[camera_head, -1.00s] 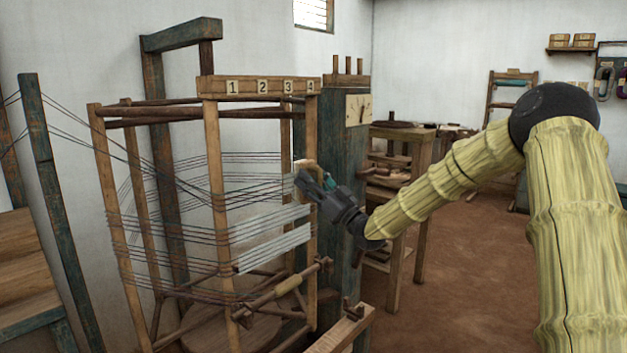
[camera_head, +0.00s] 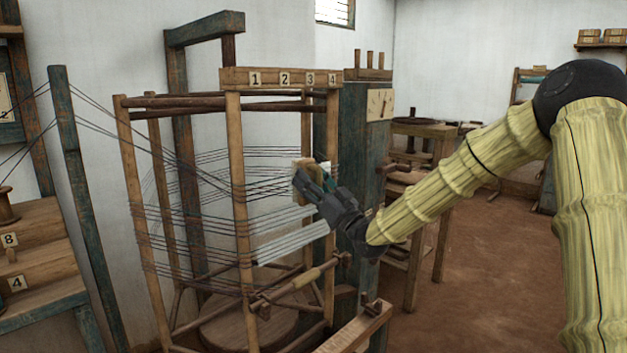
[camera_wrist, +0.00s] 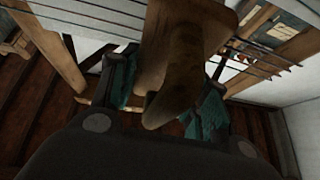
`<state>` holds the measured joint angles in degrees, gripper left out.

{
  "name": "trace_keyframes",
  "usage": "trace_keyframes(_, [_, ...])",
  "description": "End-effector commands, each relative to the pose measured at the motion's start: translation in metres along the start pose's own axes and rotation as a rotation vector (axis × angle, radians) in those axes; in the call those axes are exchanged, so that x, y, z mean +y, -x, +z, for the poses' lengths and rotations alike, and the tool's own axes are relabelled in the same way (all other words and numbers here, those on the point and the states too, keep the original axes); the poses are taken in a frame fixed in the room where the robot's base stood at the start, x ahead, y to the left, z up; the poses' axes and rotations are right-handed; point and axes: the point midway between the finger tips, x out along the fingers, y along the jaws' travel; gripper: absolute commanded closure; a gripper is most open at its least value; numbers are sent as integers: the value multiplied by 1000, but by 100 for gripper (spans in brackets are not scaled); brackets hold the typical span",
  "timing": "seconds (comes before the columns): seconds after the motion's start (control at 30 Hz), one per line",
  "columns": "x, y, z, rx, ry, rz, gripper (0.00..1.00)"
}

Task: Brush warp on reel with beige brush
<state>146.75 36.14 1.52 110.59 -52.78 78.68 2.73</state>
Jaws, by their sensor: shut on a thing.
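The reel is a tall wooden frame (camera_head: 238,190) with posts and a numbered top board (camera_head: 280,78). Dark warp threads (camera_head: 190,224) wrap round it in several bands, with a pale whitish band (camera_head: 290,240) on the right face. My gripper (camera_head: 313,180) is at the reel's right face, just above the pale band. It is shut on the handle of the beige brush (camera_head: 303,168). The wrist view shows the brush handle (camera_wrist: 178,75) between the teal finger pads, with its wooden head beyond, close to threads. Whether the bristles touch the warp is hidden.
A wooden beam end (camera_head: 360,325) juts in low in front. Numbered shelves (camera_head: 35,270) are at the left. Brown floor (camera_head: 470,290) is open at the right.

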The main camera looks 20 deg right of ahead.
Motion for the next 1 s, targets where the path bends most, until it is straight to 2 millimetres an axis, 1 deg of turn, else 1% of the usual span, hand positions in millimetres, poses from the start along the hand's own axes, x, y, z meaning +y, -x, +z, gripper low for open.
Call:
trace_keyframes(0.1, [-11, 0, 1, 0, -1, -2, 81])
trace_keyframes(1.0, [-85, -5, 3, 0, -1, -1, 81])
